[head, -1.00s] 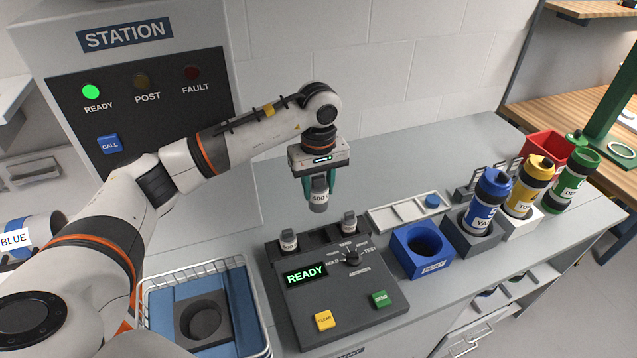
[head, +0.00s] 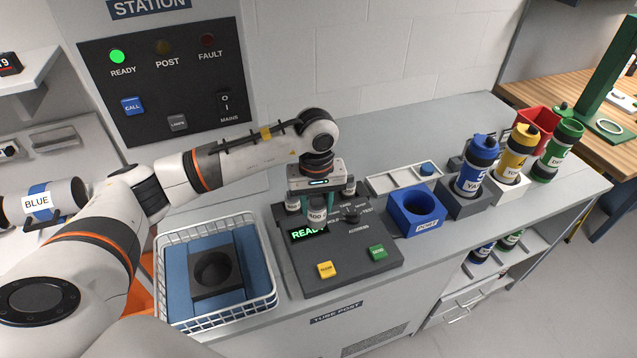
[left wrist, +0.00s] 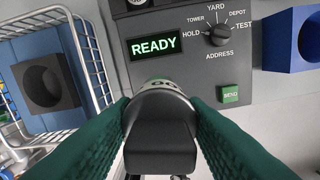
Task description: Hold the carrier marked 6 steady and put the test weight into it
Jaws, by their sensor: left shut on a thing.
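My left gripper (head: 317,205) is shut on a grey, labelled weight (head: 317,217) and holds it over the dark console. The label appears to start with 400, but it is partly covered. In the left wrist view, the weight (left wrist: 161,138) sits between the green fingers, in front of the console. No carrier that I can read as 6 is in view. Standing at the right are a blue carrier marked YARD (head: 477,165), a yellow one (head: 516,154) and a green one (head: 560,148). My right gripper is not in view.
The console (head: 350,268) has a READY display, a dial and two buttons. Two more weights stand at its back. A wire basket (head: 273,292) with a dark round holder (head: 217,271) is on the left. A blue holder (head: 418,214) is right of the console. Free counter lies behind.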

